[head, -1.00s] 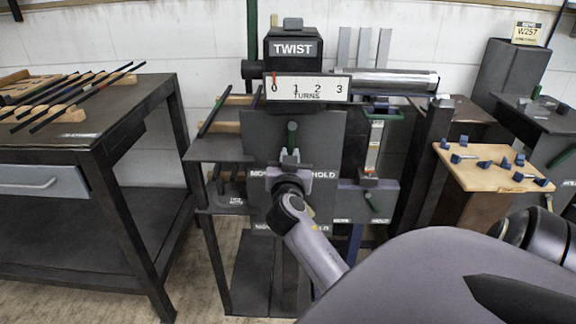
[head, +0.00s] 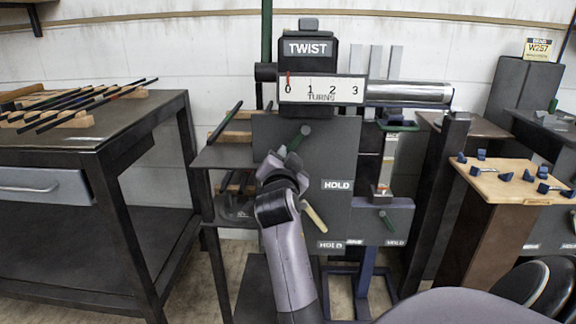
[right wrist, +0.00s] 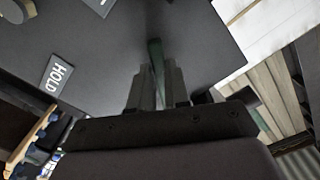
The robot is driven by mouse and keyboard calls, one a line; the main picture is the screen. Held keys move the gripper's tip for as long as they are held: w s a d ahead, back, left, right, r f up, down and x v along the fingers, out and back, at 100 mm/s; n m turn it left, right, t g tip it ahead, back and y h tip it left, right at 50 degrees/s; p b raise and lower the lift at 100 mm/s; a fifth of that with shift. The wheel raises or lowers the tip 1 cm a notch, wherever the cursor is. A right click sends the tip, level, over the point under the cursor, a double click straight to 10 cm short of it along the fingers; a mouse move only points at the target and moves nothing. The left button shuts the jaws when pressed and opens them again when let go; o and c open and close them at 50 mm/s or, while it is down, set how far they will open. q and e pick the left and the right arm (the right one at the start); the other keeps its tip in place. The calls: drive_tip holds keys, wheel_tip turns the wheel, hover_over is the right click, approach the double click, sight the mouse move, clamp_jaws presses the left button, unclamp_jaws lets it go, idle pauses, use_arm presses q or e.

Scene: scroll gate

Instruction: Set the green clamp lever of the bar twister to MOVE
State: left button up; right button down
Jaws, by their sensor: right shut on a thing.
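The bar twister's dark front panel (head: 338,150) stands under the TWIST head (head: 308,49). The green clamp lever (head: 294,143) runs down and left from its round pivot on this panel. My right gripper (head: 280,166) is shut on the lever's lower end. In the right wrist view the green lever (right wrist: 156,62) stands between the two fingers of the gripper (right wrist: 157,88). A HOLD label (head: 337,185) shows right of the gripper. The MOVE label is hidden behind my gripper and wrist in the head view. My left gripper is not in view.
A cream lever (head: 314,218) sits lower on the panel, close to my right wrist. Another green lever (head: 386,219) is on the block to the right. The turns scale (head: 322,90) points at 0. A bench with dark bars (head: 75,110) stands left.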

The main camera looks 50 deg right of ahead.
drive_tip(key=shift+r, duration=0.25)
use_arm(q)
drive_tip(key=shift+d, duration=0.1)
use_arm(e)
drive_tip(key=c, duration=1.1)
unclamp_jaws()
drive_tip(key=shift+f, duration=0.1)
drive_tip(key=shift+f, duration=0.1)
